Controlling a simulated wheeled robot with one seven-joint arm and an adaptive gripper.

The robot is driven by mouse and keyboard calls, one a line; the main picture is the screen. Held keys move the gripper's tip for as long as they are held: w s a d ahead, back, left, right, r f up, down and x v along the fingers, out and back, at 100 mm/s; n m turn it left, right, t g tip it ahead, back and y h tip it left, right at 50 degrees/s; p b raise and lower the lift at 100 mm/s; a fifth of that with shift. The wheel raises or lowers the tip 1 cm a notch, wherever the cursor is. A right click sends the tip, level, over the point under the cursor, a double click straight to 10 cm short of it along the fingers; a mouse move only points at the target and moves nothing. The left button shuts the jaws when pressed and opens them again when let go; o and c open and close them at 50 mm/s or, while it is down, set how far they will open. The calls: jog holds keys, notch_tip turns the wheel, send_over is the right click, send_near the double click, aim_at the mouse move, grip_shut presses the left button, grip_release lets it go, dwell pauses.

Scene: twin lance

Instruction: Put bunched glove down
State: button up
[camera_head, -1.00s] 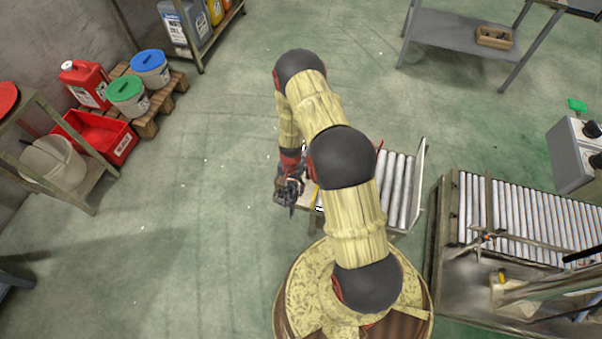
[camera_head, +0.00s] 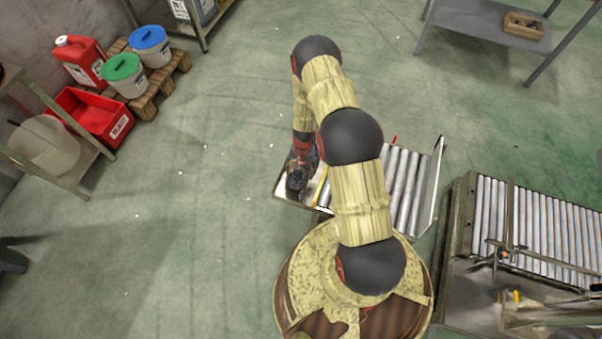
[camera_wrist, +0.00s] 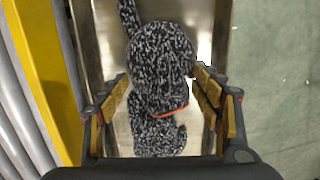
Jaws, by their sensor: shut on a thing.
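The bunched glove (camera_wrist: 160,65) is speckled black and grey with an orange edge line. In the wrist view it lies between the two fingers of my gripper (camera_wrist: 162,105), which is shut on it. A bare metal plate (camera_wrist: 110,35) is below the glove; I cannot tell whether the glove touches it. In the head view my gripper (camera_head: 297,180) is over the left end of the small roller stand (camera_head: 427,195), and the glove there is too small and dark to make out apart from the gripper.
A yellow strip (camera_wrist: 40,60) and rollers (camera_wrist: 15,100) run beside the plate. Open green floor (camera_head: 200,230) lies to the left. A larger roller conveyor (camera_head: 545,230) stands at the right. A red crate (camera_head: 95,112) and buckets are at the upper left.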

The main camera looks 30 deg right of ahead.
jog(key=shift+s+a+f+b, duration=0.1)
jog(key=shift+s+f+b, duration=0.1)
jog(key=shift+f, duration=0.25)
jog(key=shift+s+a+f+b, duration=0.1)
jog(key=shift+s+f, duration=0.05)
jog(key=shift+f, duration=0.3)
jog(key=o, duration=1.3)
jog(key=shift+c, duration=0.2)
jog(key=o, duration=0.4)
jog(key=shift+c, duration=0.2)
jog(key=shift+w+r, duration=0.1)
